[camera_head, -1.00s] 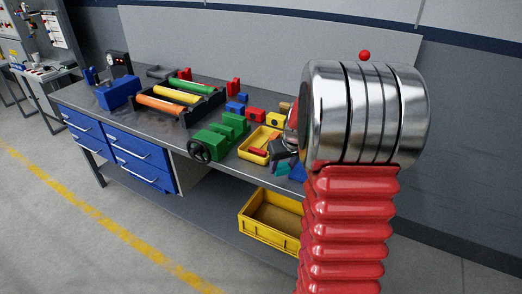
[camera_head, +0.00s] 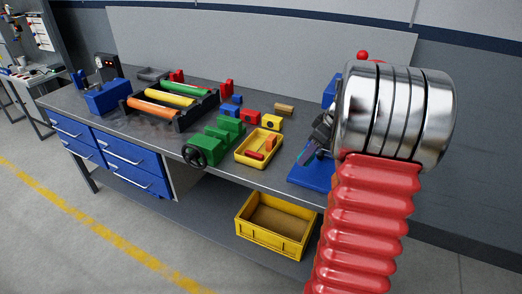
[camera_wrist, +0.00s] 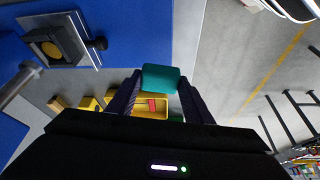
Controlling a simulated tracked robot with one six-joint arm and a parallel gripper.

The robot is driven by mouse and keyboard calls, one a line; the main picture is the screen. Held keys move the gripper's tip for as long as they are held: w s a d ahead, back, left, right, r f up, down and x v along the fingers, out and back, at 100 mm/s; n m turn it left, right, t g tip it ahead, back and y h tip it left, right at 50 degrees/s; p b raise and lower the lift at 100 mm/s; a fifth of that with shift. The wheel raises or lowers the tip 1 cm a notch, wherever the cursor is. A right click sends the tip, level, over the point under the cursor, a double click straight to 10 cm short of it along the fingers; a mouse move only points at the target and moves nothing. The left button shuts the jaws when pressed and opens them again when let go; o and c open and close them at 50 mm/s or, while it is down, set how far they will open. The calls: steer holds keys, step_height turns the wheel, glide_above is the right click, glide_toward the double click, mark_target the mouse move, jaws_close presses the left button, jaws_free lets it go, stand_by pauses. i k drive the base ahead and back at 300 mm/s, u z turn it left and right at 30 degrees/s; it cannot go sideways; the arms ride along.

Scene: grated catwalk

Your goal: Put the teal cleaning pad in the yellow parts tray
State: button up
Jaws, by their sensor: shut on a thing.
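The teal cleaning pad (camera_wrist: 160,78) is between the two dark fingers of my gripper (camera_wrist: 158,88) in the wrist view, and the gripper is shut on it.
A blue base (camera_head: 312,176) is on the bench below my gripper. A green vise (camera_head: 216,141) stands left of the tray, with small blocks behind it. A roller rack (camera_head: 165,103) is farther left. A larger yellow crate (camera_head: 260,240) sits on the lower shelf.

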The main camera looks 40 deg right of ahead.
mark_target(254, 145)
steer(key=i, duration=0.9)
steer(key=u, duration=0.05)
